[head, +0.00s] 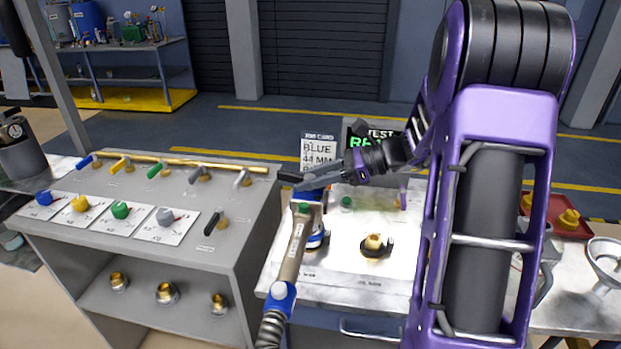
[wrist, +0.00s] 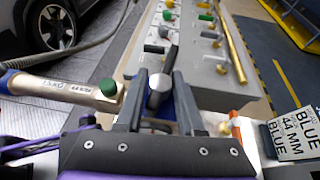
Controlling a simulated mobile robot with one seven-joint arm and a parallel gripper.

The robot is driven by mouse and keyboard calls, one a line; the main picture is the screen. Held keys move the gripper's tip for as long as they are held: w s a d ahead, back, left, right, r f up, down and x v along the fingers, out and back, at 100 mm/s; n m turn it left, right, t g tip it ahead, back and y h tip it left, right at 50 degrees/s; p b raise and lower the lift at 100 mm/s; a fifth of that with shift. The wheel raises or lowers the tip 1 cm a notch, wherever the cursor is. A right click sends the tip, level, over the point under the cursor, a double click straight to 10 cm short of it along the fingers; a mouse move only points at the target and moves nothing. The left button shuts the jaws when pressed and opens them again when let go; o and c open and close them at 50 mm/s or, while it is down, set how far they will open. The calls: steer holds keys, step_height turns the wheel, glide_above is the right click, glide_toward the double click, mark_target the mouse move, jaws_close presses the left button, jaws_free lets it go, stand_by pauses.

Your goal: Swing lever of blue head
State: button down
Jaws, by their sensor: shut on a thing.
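A green button shows on the handle. In the wrist view the handle (wrist: 62,88) comes in from the left. My gripper (head: 295,183) reaches in from the right, over the top of the blue head. In the wrist view its two fingers (wrist: 158,92) are closed around a grey, rounded lever (wrist: 158,84), with blue just beneath it.
A job card (head: 318,155) reading BLUE 44 MM stands behind, beside a partly hidden test screen (head: 378,130). A brass fitting (head: 374,243) is to the right on the bench. A grey cabinet (head: 140,245) at left holds coloured valves and knobs. A red tray (head: 545,222) is at far right.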

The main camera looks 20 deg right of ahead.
steer(key=shift+w+r, duration=0.1)
steer(key=shift+r, duration=0.1)
steer(key=c, duration=0.8)
jaws_free()
steer(key=shift+c, duration=0.2)
steer(key=shift+o, duration=1.3)
steer(key=shift+f, duration=0.15)
steer(key=v, duration=1.7)
steer(key=shift+d, duration=0.2)
